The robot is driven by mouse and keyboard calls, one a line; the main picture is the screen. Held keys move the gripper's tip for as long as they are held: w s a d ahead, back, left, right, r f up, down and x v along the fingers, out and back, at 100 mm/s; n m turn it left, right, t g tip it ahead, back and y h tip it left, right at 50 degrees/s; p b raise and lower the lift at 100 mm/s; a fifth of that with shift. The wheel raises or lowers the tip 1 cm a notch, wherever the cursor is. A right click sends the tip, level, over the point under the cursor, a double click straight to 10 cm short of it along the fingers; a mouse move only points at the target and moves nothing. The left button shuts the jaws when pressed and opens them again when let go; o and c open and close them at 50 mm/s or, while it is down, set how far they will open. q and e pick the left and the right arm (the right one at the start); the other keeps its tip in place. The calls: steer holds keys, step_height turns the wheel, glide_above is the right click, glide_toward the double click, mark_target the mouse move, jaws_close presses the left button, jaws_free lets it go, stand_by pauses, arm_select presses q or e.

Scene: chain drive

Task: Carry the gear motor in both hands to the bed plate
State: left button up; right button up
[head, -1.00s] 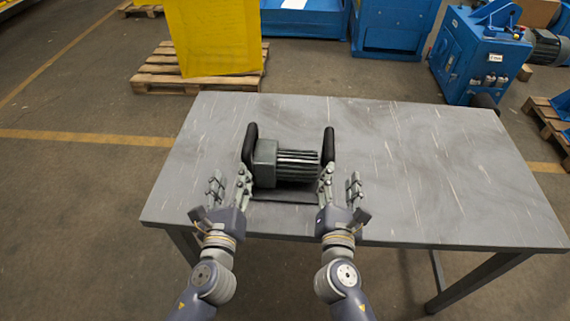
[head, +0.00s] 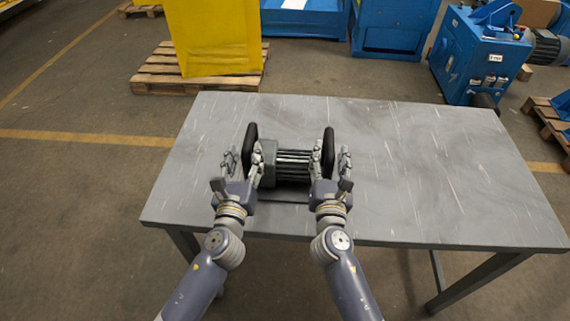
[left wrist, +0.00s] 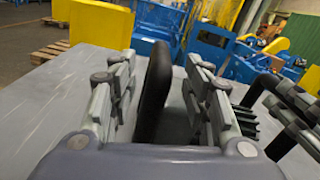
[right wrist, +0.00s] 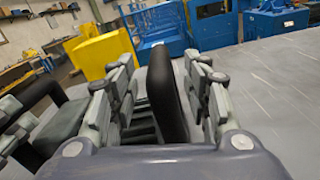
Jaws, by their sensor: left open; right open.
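The gear motor (head: 291,164) is a grey-green block with a dark ribbed body and lies on the grey table. A black upright handle stands at its left end (head: 250,141) and another at its right end (head: 329,146). My left gripper (head: 243,158) is open, with the left handle (left wrist: 155,90) between its fingers in the left wrist view. My right gripper (head: 329,160) is open, with the right handle (right wrist: 165,92) between its fingers in the right wrist view. The fingers appear apart from the handles. I cannot identify the bed plate for certain.
The grey table (head: 430,180) is bare to the right of the motor. Beyond it stand a yellow box (head: 213,38) on a wooden pallet (head: 160,72) and a blue machine (head: 480,58). A small dark cylinder (head: 485,101) shows at the table's far right edge.

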mark_target(248, 145)
arm_select(q)
steer(key=shift+w+d, duration=0.15)
steer(key=shift+w, duration=1)
steer(key=shift+w+d, duration=0.1)
steer(key=shift+w, duration=1)
arm_select(e)
steer(key=shift+w+d, duration=0.2)
steer(key=shift+w, duration=2.05)
arm_select(q)
jaws_close()
arm_select(e)
jaws_close()
arm_select(q)
steer(key=shift+r, duration=0.4)
arm_select(e)
steer(key=shift+a+r, duration=0.1)
steer(key=shift+r, duration=0.25)
arm_select(q)
steer(key=shift+w+d, duration=0.1)
steer(key=shift+w, duration=0.05)
arm_select(e)
steer(key=shift+w, duration=0.1)
